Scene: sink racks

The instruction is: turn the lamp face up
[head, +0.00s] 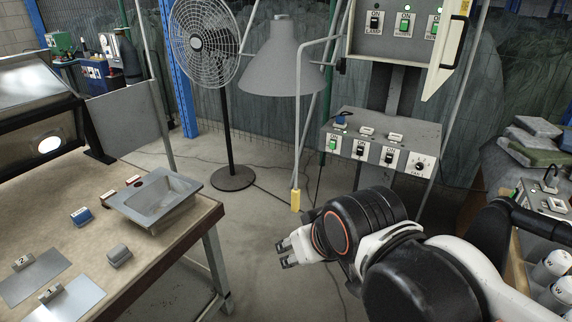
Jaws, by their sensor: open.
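The lamp (284,62) has a large grey conical shade. It hangs with its wide opening facing down, at the upper middle of the head view. A thin bent pale rod (298,115) runs beside the shade and down to a yellow end piece (295,200). My gripper (284,254) is open and empty at the lower middle, below the yellow end piece and apart from it in the picture. Its fingers point left. The inside of the shade is hidden.
A workbench (190,240) with a grey sink-like tray (150,205) stands at left. A standing fan (229,130) is behind it. A control panel with switches (375,150) stands right of the lamp. A shelf of white jars (552,265) is at far right. Open floor lies between bench and panel.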

